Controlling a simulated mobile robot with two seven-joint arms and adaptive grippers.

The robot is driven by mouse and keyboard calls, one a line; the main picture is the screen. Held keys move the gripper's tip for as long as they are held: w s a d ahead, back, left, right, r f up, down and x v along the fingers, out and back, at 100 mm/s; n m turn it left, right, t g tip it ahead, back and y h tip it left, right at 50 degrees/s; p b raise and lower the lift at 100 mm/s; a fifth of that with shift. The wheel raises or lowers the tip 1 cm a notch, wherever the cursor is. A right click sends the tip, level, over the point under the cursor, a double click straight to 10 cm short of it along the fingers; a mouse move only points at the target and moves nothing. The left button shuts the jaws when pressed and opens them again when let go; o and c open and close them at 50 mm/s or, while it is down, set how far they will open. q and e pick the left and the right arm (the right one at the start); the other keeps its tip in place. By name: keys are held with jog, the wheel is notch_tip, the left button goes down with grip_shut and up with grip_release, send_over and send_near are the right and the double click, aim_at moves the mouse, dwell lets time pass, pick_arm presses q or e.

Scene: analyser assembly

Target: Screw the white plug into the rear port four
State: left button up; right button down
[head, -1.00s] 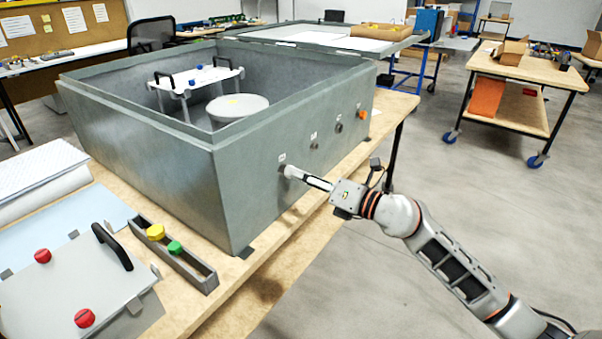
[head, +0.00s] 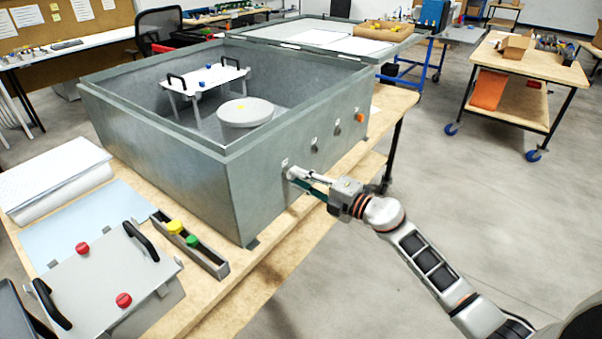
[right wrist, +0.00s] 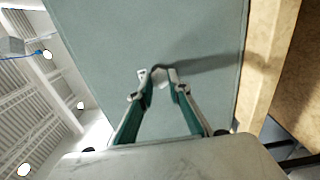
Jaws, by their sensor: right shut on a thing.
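The large grey metal box (head: 262,190) stands on the wooden table, with a row of ports along its right-hand wall. My right gripper (head: 293,175) is at the port nearest the front corner, its fingers shut on the white plug (head: 291,172). The plug is at the wall; how deep it sits in the port cannot be told. In the right wrist view, the fingertips (right wrist: 162,80) meet close to the wall (right wrist: 200,35), and only a little of the white plug (right wrist: 172,73) shows between them. My left gripper is not in view.
Along the same wall are two dark ports (head: 314,149) and an orange plug (head: 360,117). A grey tray (head: 213,262) with a yellow and a green plug lies front left, beside a plate (head: 105,285) with red knobs.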

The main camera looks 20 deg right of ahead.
jog(key=m+p, duration=0.5)
jog(key=m, duration=0.3)
jog(key=shift+f+p, duration=0.15)
jog(key=shift+p, duration=0.15)
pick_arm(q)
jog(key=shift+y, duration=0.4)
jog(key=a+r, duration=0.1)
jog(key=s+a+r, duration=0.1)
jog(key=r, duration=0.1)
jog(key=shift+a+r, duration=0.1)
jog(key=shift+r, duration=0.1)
pick_arm(e)
jog(key=m, duration=0.4)
jog(key=c, duration=2)
grip_release()
